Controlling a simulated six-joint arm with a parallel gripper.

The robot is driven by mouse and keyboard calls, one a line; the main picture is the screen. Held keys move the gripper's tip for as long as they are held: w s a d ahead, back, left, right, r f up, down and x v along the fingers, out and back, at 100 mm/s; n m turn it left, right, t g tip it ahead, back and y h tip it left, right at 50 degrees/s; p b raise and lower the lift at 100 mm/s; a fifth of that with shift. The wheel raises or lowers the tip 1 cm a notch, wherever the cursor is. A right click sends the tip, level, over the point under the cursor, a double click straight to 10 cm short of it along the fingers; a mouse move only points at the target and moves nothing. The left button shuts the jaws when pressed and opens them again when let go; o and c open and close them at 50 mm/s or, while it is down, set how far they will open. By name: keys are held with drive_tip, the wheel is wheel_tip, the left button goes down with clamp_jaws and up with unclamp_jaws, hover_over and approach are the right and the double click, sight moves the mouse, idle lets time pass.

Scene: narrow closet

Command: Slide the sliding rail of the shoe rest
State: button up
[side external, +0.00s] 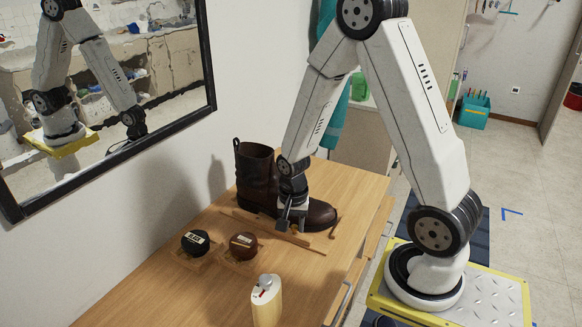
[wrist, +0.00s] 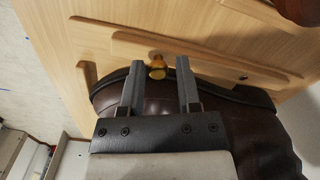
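The brown boot (side external: 256,180) stands on the wooden top against the wall, toe to the right; part of it fills the lower wrist view (wrist: 255,125). Long thin wooden strips lie beside it. One, which looks like the sliding rail (wrist: 215,55), runs across the wrist view; a strip also shows in the side view (side external: 302,243). A brass knob (wrist: 157,66) is at the rail's near edge. My gripper (wrist: 160,62) is open, with a finger on each side of the knob and gaps between. In the side view my gripper (side external: 292,222) is low beside the boot, fingers pointing down.
Two round tins, one black (side external: 195,242) and one brown (side external: 243,245), sit in wooden holders at the front left. A cream bottle (side external: 266,300) stands in front. A small upright wooden piece (wrist: 87,75) is left of my fingers. A mirror (side external: 100,90) hangs on the wall.

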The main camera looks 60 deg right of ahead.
drive_tip(key=shift+o, duration=0.8)
drive_tip(key=shift+d, duration=0.1)
drive_tip(key=shift+r, duration=0.1)
drive_tip(key=shift+r, duration=3.8)
drive_tip(key=s+a+r+n+t, duration=0.1)
drive_tip(key=s+a+n+t, duration=0.1)
drive_tip(key=a+n, duration=0.7)
drive_tip(key=n, duration=0.4)
drive_tip(key=shift+s+r+n+t, duration=0.15)
drive_tip(key=shift+n+t, duration=0.15)
